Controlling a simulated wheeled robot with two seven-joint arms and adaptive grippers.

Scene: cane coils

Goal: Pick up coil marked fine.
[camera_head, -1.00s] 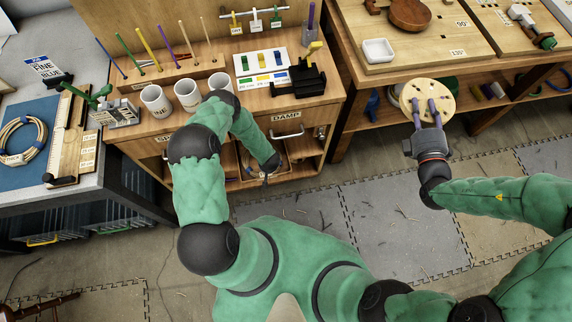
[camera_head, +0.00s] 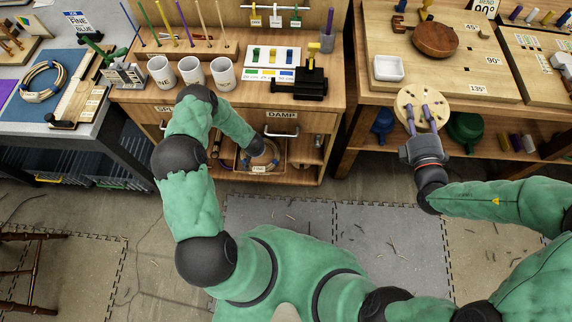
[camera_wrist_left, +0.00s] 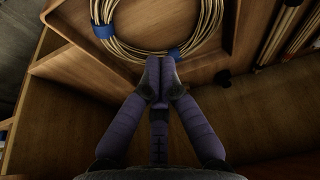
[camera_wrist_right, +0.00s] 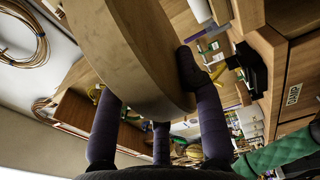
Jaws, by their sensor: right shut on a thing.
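A tan cane coil with blue bindings (camera_wrist_left: 172,27) lies in an open wooden tray (camera_wrist_left: 226,50) in the left wrist view. In the head view the coil (camera_head: 264,163) shows partly in a low shelf bay under the DAMP drawer, with a label reading FINE (camera_head: 258,169) at its front. My left gripper (camera_wrist_left: 161,74) has its fingertips together just on the near side of the coil; whether they touch it I cannot tell. My right gripper (camera_head: 420,115) is shut on a round pale wooden disc (camera_head: 409,98), which also fills much of the right wrist view (camera_wrist_right: 128,45).
Another coil (camera_head: 40,82) lies on the left bench near a FINE BLUE sign (camera_head: 78,22). Cups (camera_head: 191,72) and a black device (camera_head: 300,84) stand on the cabinet above the bay. A right-hand bench (camera_head: 440,78) is behind the disc. Floor mats (camera_head: 385,235) are clear except for scraps.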

